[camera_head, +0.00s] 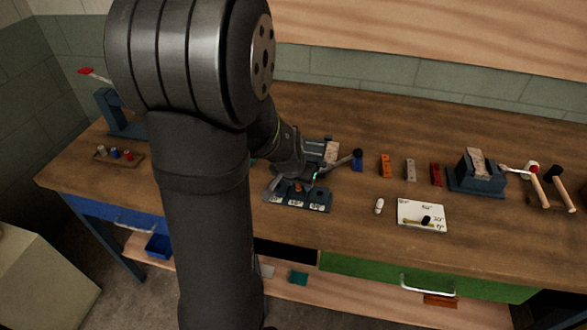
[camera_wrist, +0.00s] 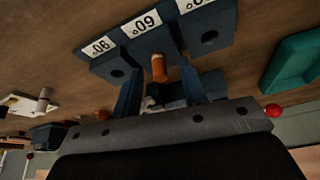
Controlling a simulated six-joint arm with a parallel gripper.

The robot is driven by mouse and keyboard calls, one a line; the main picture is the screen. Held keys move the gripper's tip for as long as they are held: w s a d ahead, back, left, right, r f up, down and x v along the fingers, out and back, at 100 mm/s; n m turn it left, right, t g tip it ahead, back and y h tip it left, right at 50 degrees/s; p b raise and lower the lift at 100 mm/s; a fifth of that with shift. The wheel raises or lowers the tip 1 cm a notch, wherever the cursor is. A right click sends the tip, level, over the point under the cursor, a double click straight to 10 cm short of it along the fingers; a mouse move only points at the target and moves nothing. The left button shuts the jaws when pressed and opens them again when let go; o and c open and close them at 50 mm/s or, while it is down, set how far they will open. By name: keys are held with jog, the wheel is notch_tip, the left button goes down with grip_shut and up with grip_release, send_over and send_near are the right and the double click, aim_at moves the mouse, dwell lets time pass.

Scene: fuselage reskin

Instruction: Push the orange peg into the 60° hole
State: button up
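The dark blue angle block (camera_head: 318,206) stands on the bench, with white labels on its front. In the wrist view the block (camera_wrist: 95,65) shows upside down, and its middle label reads 60°. The orange peg (camera_wrist: 158,68) sticks out at the middle hole, below the 60° label; its depth in the hole is hidden. The holes on either side look empty. My gripper (camera_wrist: 160,72) is open, its two fingers on either side of the peg with visible gaps. In the head view the peg (camera_head: 298,187) is a small orange spot, and my arm hides much around it.
A blue vise (camera_head: 478,172), orange block (camera_head: 386,165), grey block (camera_head: 410,170) and red block (camera_head: 436,174) stand to the right. Hammers (camera_head: 540,187) lie far right.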

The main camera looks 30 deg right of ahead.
jog(key=v, duration=1.7)
jog(key=shift+w+d+f, duration=0.1)
jog(key=shift+f, duration=0.05)
jog(key=x, duration=1.7)
jog(key=v, duration=1.7)
jog(key=x, duration=1.7)
jog(key=shift+r, duration=0.25)
notch_tip(320, 180, up, 7)
jog(key=shift+f, duration=0.2)
jog(key=shift+o, duration=0.2)
